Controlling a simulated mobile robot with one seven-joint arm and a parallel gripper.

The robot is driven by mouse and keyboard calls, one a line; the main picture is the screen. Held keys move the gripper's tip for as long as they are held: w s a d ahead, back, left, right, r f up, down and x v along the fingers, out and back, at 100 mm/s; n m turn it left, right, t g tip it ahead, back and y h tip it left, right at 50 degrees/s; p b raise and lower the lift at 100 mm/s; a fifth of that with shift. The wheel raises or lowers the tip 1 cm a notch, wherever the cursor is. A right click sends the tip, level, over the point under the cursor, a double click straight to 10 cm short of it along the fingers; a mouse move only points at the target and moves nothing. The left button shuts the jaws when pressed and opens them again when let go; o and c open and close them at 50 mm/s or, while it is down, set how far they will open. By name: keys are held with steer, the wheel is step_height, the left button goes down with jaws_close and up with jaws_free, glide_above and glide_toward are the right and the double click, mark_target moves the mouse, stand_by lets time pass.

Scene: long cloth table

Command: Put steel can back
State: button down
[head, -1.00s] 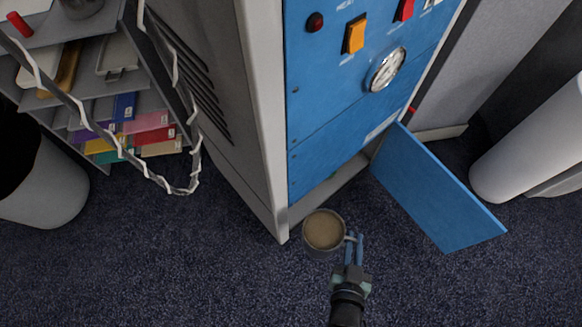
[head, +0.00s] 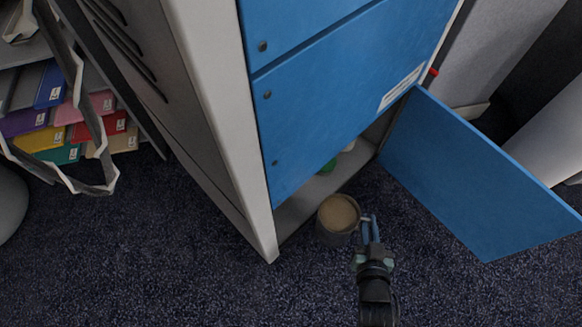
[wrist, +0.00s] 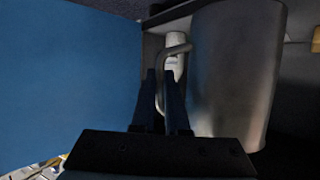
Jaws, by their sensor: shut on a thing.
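The steel can (head: 325,235) is a grey, mug-like can with a side handle and a brown top or contents. My gripper (head: 369,226) is shut on its handle at the can's right side. The can is upright, just in front of the open low compartment of the blue cabinet (head: 345,110). In the wrist view the can (wrist: 240,70) fills the right of the fingers (wrist: 165,100), with the handle at the fingertips. Whether its base touches anything is hidden.
The blue door (head: 475,180) hangs open to the right of the compartment. Inside, a green thing (head: 328,166) and a white thing (head: 348,146) show partly. The compartment's grey front sill (head: 305,195) looks bare. A shelf with coloured folders (head: 75,125) stands at the left.

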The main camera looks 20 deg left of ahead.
steer(key=w+a+f+b, duration=0.1)
steer(key=w+a, duration=0.1)
steer(key=a, duration=0.6)
steer(key=w+a+f+b, duration=0.1)
steer(key=w+a, duration=0.1)
steer(key=a, duration=0.6)
steer(key=shift+w+a, duration=0.3)
steer(key=shift+a+b, duration=0.2)
steer(key=shift+b, duration=0.15)
steer(key=f+b, duration=0.2)
steer(key=a+f+b, duration=0.1)
steer(key=b, duration=0.1)
steer(key=shift+w+f, duration=0.15)
steer(key=shift+w, duration=0.1)
